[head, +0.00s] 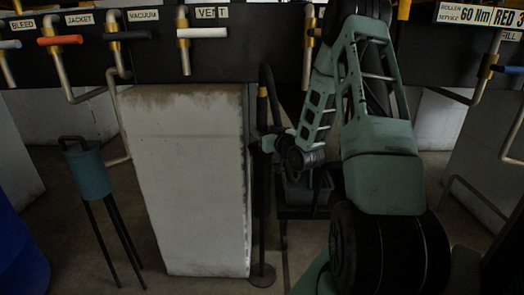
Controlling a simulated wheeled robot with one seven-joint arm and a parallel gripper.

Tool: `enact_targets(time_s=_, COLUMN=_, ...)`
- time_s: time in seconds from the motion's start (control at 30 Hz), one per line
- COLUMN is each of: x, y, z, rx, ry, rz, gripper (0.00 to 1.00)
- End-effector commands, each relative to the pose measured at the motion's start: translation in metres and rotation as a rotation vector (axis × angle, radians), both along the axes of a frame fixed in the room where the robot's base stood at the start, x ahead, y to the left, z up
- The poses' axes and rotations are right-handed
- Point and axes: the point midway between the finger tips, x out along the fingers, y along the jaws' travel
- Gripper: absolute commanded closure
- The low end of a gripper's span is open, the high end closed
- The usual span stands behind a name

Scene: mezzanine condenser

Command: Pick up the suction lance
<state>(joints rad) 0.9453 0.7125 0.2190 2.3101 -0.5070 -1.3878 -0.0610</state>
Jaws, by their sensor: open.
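A dark upright pole with a yellow band near its top and a round foot on the floor looks like the suction lance (262,195). It stands just right of the pale block, with a dark hose curving at its top. My gripper (265,143) is at the upper part of the pole, at the end of my green arm, facing left. It is open. The fingertips are small and dark here, so I cannot tell whether the pole is between them or only beside them.
A pale block (190,180) stands close left of the pole. A labelled valve panel (240,40) with pipes and handles runs overhead. A teal canister on thin legs (88,172) stands at left, beside a blue object (18,250). A grey bin (305,190) is behind my arm.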

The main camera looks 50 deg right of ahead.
Motion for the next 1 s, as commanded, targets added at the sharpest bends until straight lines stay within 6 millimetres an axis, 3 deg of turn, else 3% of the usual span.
enact_targets(time_s=0.2, x=0.025, y=-0.006, z=0.0, rx=0.0, ry=-0.001, rz=0.001, gripper=0.57)
enact_targets(time_s=0.47, x=0.027, y=-0.007, z=0.001, rx=0.0, ry=0.0, rz=0.0, gripper=0.57)
enact_targets(time_s=0.6, x=0.027, y=-0.007, z=0.0, rx=0.0, ry=0.0, rz=0.0, gripper=0.96)
enact_targets(time_s=0.63, x=0.027, y=-0.007, z=0.001, rx=0.0, ry=0.0, rz=0.0, gripper=1.0)
enact_targets(time_s=1.0, x=0.027, y=-0.007, z=0.004, rx=-0.002, ry=-0.001, rz=0.0, gripper=1.0)
